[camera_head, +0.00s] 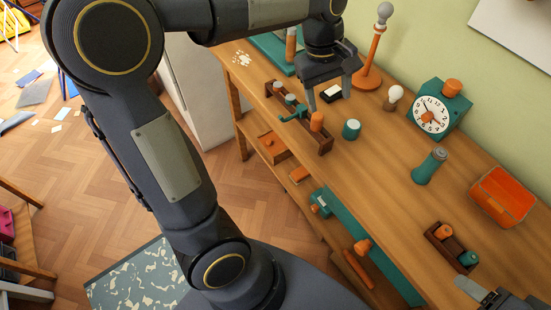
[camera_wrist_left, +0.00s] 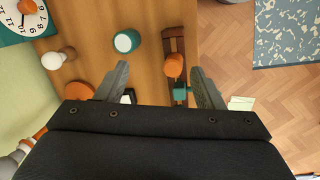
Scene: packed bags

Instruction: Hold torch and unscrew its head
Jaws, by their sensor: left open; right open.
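My left gripper (camera_head: 329,93) is open and empty above the far part of the bench, well away from the torch. Its two fingers also show in the left wrist view (camera_wrist_left: 160,86). My right gripper (camera_head: 482,293) is at the bottom right edge of the head view, open and only partly seen. It is apart from the torch, nearer the front.
Near my left gripper are a wooden rack (camera_head: 303,128) with orange and teal parts, a teal jar (camera_head: 351,129) and a bulb (camera_head: 393,97). A clock (camera_head: 436,110), an orange box (camera_head: 502,196) and a small wooden tray (camera_head: 437,240) surround the torch, with bare bench between.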

